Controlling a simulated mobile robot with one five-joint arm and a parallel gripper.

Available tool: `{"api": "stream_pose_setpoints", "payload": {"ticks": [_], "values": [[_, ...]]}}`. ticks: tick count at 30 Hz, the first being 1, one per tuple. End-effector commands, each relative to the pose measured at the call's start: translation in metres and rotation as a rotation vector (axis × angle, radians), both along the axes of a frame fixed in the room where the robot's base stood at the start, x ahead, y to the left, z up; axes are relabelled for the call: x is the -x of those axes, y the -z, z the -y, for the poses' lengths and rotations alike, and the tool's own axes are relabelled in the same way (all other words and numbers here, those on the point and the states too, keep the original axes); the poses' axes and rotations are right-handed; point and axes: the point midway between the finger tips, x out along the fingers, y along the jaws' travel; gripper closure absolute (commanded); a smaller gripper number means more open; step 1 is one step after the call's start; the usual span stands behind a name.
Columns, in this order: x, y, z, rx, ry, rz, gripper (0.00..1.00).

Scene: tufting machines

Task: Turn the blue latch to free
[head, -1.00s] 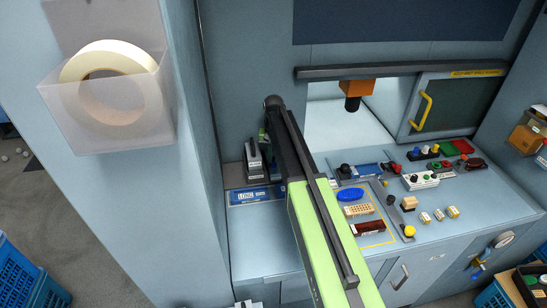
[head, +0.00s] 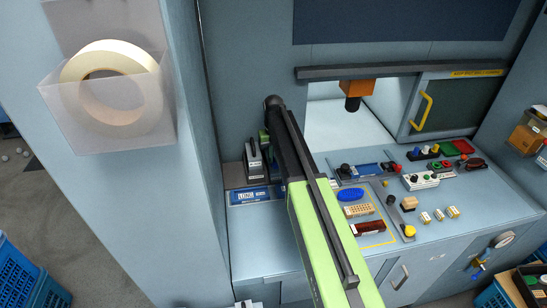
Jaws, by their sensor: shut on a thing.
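My arm reaches forward from the bottom middle to a dark joint (head: 272,101), then bends down behind itself. A sliver of green shows there, just right of two dark upright blocks. My gripper is hidden behind the arm, so neither its fingers nor anything between them shows. Beside that spot, at the worktop's left end, is a blue plate (head: 248,196) lettered "LONG". I cannot make out a blue latch there; the arm covers part of that area. A small blue handle (head: 478,274) is below a round gauge on the machine's front, far from the arm's end.
The dark upright blocks (head: 255,160) stand close left of my arm. Right of it, the worktop (head: 450,240) holds a blue oval brush (head: 351,194), a dark red block (head: 368,228) and several knobs. A tape roll in a clear holder (head: 110,90) hangs on the left wall.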

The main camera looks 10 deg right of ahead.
Motion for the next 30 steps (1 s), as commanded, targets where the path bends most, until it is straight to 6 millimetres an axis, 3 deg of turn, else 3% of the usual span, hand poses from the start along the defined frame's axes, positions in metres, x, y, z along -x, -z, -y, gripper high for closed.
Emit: {"api": "stream_pose_setpoints", "payload": {"ticks": [1, 5, 17, 23, 30], "values": [[0.001, 0.0, 0.0, 0.0, -0.002, -0.003, 0.85], [0.001, 0.0, 0.0, 0.0, -0.001, -0.002, 0.68], [0.0, -0.005, 0.0, 0.0, 0.001, -0.001, 0.67], [0.0, -0.032, 0.0, 0.0, 0.001, -0.001, 0.67], [0.0, -0.086, 0.001, 0.0, 0.001, -0.001, 0.67]]}}
